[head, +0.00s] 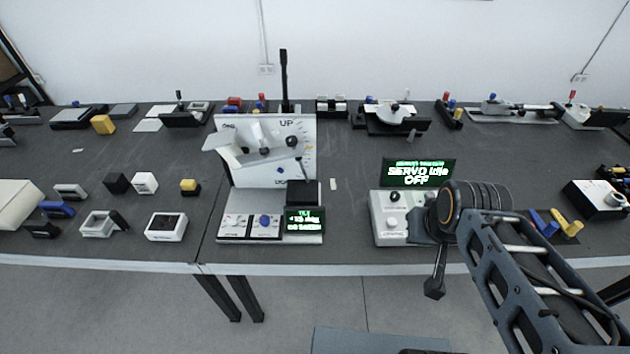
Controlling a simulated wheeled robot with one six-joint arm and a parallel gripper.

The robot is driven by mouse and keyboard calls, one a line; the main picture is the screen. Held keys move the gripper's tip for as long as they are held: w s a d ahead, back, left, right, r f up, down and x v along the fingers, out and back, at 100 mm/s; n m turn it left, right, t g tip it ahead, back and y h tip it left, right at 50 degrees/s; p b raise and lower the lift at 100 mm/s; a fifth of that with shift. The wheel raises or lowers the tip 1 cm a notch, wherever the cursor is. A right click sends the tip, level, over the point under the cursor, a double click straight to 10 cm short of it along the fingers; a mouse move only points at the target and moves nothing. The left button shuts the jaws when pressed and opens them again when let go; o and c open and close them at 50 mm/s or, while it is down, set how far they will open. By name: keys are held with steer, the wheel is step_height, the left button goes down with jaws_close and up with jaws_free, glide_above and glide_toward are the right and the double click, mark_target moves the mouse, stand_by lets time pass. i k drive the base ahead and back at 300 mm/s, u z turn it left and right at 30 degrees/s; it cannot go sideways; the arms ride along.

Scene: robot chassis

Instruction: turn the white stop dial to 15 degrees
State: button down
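A white control box (378,212) stands near the front edge of the table, right of centre. Its front carries a dark knob (395,197) and, below it, a pale round knob (392,223). I cannot read the labels, so I cannot tell which one is the stop dial. A green-lit display (418,173) behind the box reads "SERVO idle OFF". My arm comes in from the lower right, and my gripper (424,232) is at the box's right side, partly hidden by my wrist. I cannot tell whether it touches the box or how its fingers stand.
A tall white panel (300,137) marked "UP", with a lever, stands left of the box; its base (232,240) holds buttons and a small display. Blue and yellow pieces (567,222) lie right of my arm. The table between panel and box is mostly clear.

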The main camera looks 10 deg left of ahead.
mark_target(231, 219)
steer(key=u, duration=1.95)
steer(key=k, duration=0.45)
steer(key=u, duration=1.05)
steer(key=i, duration=1.05)
steer(key=z, duration=1)
steer(key=i, duration=0.25)
steer(key=z, duration=0.3)
